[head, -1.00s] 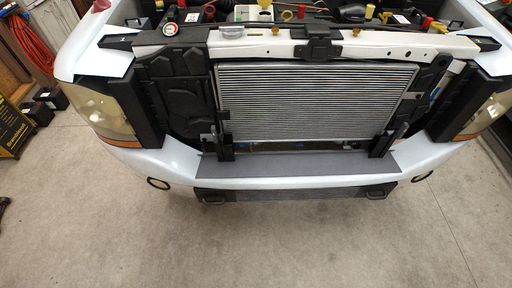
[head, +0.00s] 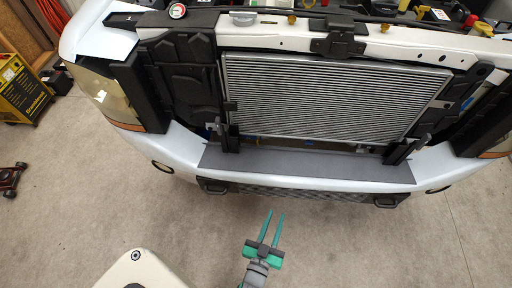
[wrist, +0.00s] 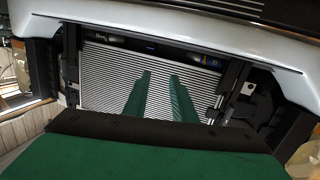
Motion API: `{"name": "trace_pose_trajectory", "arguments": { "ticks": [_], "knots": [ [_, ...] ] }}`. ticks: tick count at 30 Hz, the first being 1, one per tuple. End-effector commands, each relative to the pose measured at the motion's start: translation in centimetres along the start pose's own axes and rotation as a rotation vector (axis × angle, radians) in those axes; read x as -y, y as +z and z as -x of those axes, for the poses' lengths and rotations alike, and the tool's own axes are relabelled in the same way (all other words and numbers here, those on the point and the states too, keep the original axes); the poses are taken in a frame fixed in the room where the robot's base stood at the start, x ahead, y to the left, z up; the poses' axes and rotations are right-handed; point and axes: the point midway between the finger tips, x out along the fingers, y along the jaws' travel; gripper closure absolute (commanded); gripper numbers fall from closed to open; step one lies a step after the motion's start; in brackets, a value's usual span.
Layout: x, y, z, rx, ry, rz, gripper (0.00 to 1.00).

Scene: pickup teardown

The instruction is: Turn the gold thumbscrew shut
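Two small gold thumbscrew-like fasteners show in the head view on the white crossbar above the radiator, one left of the black latch (head: 291,19) and one right of it (head: 384,27). I cannot tell which one the task means, nor how far either is turned. My gripper (head: 274,214) has green fingers with a gap between them. It is open and empty, low in front of the bumper and well apart from both fasteners. In the wrist view the fingers (wrist: 160,95) appear in front of the silver radiator (wrist: 105,85). No gold fastener is clear there.
The white bumper (head: 180,145) and dark shelf (head: 300,168) lie between my gripper and the radiator (head: 330,95). A round gauge (head: 178,11) sits at the upper left. A yellow machine (head: 25,90) and a red jack (head: 10,178) stand at the left. The floor in front is clear.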

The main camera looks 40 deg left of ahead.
Motion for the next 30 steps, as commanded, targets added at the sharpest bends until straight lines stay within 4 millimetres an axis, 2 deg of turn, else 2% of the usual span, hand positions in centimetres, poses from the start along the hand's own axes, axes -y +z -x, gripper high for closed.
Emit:
{"name": "trace_pose_trajectory", "arguments": {
  "ticks": [1, 6, 12, 18, 23, 30],
  "knots": [
    [1.4, 0.2, -2.2, -0.018, -0.031, 0.012, 0.76],
    [6.2, 0.7, -8.5, -0.064, -0.126, 0.053, 0.76],
    [11.4, 0.1, -14.2, -0.108, -0.211, 0.097, 0.76],
    [14.0, -0.4, -16.8, -0.129, -0.249, 0.121, 0.76],
    [14.6, -0.6, -17.9, -0.133, -0.254, 0.124, 0.76],
    [15.4, -1.1, -21.4, -0.135, -0.251, 0.123, 0.76]
  ]
}}
